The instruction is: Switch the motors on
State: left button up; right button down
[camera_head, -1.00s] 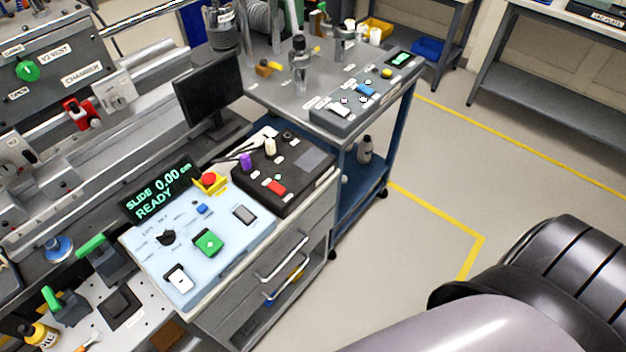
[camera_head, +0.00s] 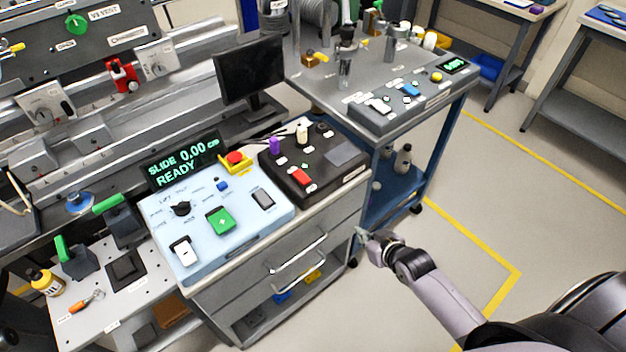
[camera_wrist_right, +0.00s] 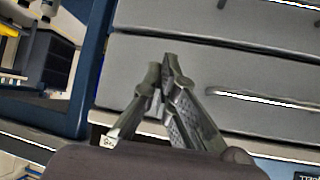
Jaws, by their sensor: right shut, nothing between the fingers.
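A light blue control panel (camera_head: 246,229) sits on the grey drawer cabinet. It carries a white rocker switch (camera_head: 182,252), a green button (camera_head: 219,221), a black knob (camera_head: 181,208), a blue button (camera_head: 222,186), a grey rocker (camera_head: 263,199) and a red emergency stop (camera_head: 235,158) on a yellow base. The display (camera_head: 181,161) behind it reads SLIDE 0.00 cm READY. The panel's small labels are too blurred to read. My right gripper (camera_head: 364,236) is shut and empty, right of the cabinet and apart from the panel. Its fingers (camera_wrist_right: 163,72) point toward the drawer fronts in the wrist view. My left gripper is out of view.
A black box (camera_head: 344,178) with purple, white and red controls stands beside the panel. A blue cart (camera_head: 460,88) with another control box (camera_head: 381,124) stands behind right. Drawer handles (camera_head: 298,253) protrude from the cabinet (camera_head: 329,222). Open floor lies to the right.

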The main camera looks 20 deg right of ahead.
pick_arm(q)
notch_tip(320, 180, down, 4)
jog(key=b, duration=0.3)
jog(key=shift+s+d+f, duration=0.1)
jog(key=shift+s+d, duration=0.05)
pick_arm(e)
jog(key=w+a+r+n+t+y, duration=0.1)
jog(key=a+r+t+y, duration=0.1)
jog(key=r, duration=1)
jog(key=w+a+r+n+t+y, duration=0.1)
jog(key=a+r, duration=0.4)
jog(key=r, duration=0.7)
jog(key=shift+a+n+t+y, duration=0.3)
jog(key=shift+n+t+y, duration=0.1)
jog(key=shift+t+y, duration=0.15)
jog(key=shift+w, duration=0.1)
send_over(302, 177)
jog(key=s+d, duration=0.2)
notch_tip(302, 177, down, 2)
jog(key=shift+s+a+f, duration=0.1)
jog(key=shift+s+f, duration=0.05)
jog(key=shift+f, duration=0.05)
notch_tip(302, 177, down, 3)
jog(key=shift+s+r, duration=0.1)
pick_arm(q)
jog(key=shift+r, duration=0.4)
pick_arm(e)
jog(key=shift+f, duration=0.7)
